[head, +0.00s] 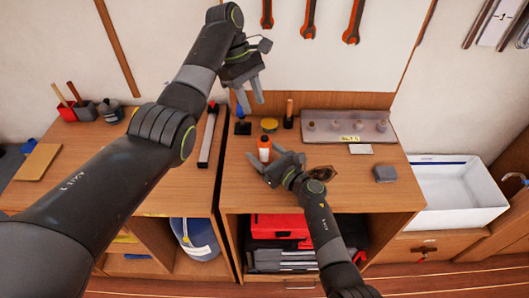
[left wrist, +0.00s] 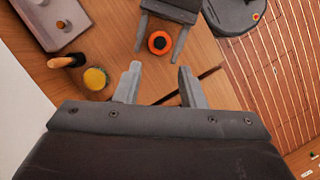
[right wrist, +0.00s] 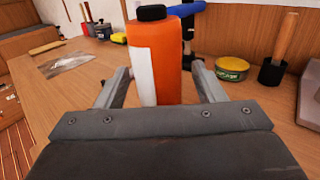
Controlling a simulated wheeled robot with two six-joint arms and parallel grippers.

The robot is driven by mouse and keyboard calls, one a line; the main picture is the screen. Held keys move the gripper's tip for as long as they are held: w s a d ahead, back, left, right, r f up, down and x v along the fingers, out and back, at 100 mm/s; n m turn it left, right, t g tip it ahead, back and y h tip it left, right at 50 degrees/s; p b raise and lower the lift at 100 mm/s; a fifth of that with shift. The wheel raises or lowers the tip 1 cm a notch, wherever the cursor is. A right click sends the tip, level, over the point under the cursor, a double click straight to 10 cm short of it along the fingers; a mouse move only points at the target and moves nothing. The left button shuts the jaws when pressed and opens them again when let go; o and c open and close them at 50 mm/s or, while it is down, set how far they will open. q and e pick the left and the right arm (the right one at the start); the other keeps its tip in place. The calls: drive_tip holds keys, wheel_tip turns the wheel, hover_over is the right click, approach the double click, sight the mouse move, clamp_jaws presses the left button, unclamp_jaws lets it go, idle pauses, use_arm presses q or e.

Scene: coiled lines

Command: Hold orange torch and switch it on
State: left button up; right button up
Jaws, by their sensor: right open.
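An orange cylinder (head: 264,150) with a black cap and white label stands upright on the right-hand bench. It is the only torch-like orange thing I see, and no switch shows on it. My right gripper (head: 272,162) is open, low over the bench, with its fingers on either side of the cylinder. In the right wrist view, gaps show between the fingers and the cylinder (right wrist: 170,60). The left wrist view also shows the cylinder (left wrist: 159,42) between the right fingers from above. My left gripper (head: 250,101) is open and empty, higher up and behind the cylinder.
Behind the cylinder are a blue-and-black tool (head: 242,126), a yellow tin (head: 269,124) and a wooden-handled tool (head: 288,115). A grey tray (head: 347,115) is at the back right. Sunglasses (head: 322,173) and a grey block (head: 385,173) lie right of my right gripper.

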drive_tip(key=shift+c, duration=0.4)
use_arm(q)
drive_tip(key=shift+c, duration=0.5)
use_arm(e)
drive_tip(key=c, duration=1.1)
use_arm(q)
clamp_jaws()
